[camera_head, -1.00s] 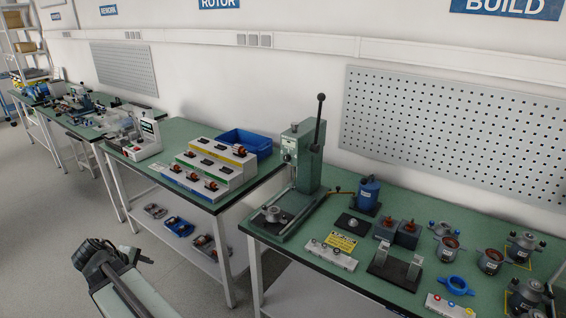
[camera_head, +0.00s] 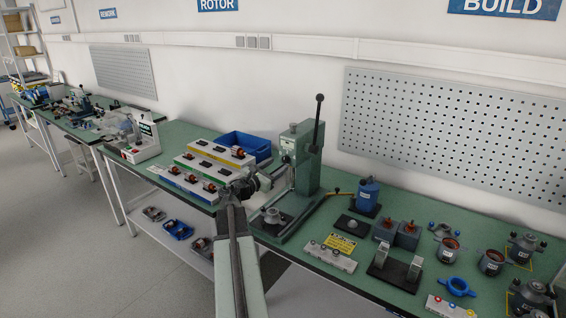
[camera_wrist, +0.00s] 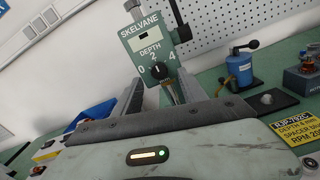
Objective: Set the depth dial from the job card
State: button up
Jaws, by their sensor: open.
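The green press (camera_head: 303,160) stands at the left end of the near bench, its lever raised.
A blue motor-like unit (camera_head: 367,193) with a handle stands right of the press. A tiered rack (camera_head: 205,172) and a blue bin (camera_head: 244,145) stand on the left bench.

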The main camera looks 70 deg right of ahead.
aim_at(285, 160)
jog(key=x, duration=0.4)
jog(key=shift+d, duration=0.3)
jog(key=shift+c, duration=0.2)
